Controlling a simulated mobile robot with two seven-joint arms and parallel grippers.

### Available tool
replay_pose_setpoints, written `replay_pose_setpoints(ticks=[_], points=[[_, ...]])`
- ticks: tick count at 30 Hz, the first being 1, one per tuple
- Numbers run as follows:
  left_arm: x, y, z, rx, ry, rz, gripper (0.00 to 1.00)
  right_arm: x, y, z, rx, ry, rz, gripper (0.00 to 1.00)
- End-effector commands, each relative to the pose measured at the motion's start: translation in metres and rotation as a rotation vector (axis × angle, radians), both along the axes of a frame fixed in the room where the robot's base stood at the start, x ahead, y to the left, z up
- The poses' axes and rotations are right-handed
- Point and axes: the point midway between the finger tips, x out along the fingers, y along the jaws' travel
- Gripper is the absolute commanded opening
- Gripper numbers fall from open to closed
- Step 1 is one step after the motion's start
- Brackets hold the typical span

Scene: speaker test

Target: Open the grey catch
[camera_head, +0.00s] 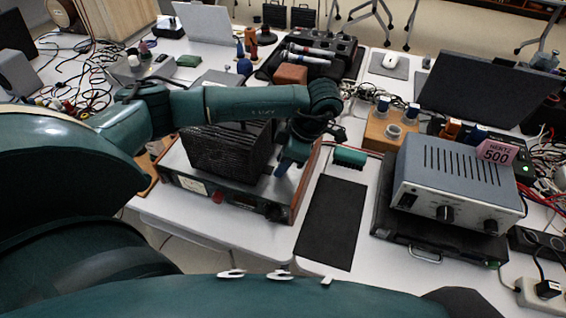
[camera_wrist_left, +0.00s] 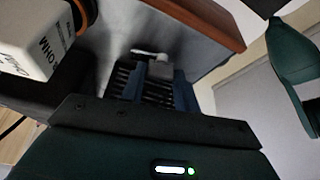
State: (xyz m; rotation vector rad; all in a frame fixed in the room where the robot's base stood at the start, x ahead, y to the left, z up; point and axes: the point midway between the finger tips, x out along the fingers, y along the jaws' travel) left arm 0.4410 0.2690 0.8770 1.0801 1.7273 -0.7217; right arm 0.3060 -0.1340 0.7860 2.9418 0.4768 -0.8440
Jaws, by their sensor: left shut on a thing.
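My left arm reaches across the table from the left in the head view. Its gripper (camera_head: 288,158) points down at the right end of a wood-sided instrument (camera_head: 236,192), beside a black mesh box (camera_head: 222,152). In the left wrist view the gripper (camera_wrist_left: 155,78) is shut on a small light grey piece, the grey catch (camera_wrist_left: 152,56), in front of a dark grey surface with a brown wooden edge. The fingers hide part of the catch. I cannot make it out in the head view. My right gripper is not in view.
A grey power unit (camera_head: 455,182) with a pink 500 tag stands at the right. A black mat (camera_head: 331,222) lies in front, with a green brush-like block (camera_head: 350,157) behind it. In the wrist view a white OHM-labelled box (camera_wrist_left: 38,42) is close at left.

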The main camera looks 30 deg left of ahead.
Motion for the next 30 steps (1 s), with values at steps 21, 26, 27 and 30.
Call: replay_pose_setpoints(ticks=[21,26,27,30], points=[[-0.0007,-0.0008,0.0006,-0.002,-0.001,-0.171,0.08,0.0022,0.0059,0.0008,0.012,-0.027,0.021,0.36],[-0.0007,-0.0008,0.0006,-0.002,-0.001,-0.171,0.32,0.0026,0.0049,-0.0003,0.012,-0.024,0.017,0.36],[-0.0006,-0.0008,0.0006,-0.002,-0.001,-0.171,0.35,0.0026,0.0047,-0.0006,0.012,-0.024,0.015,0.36],[-0.0007,-0.0008,0.0005,-0.001,-0.002,-0.170,0.43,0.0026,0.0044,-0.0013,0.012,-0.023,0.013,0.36]])
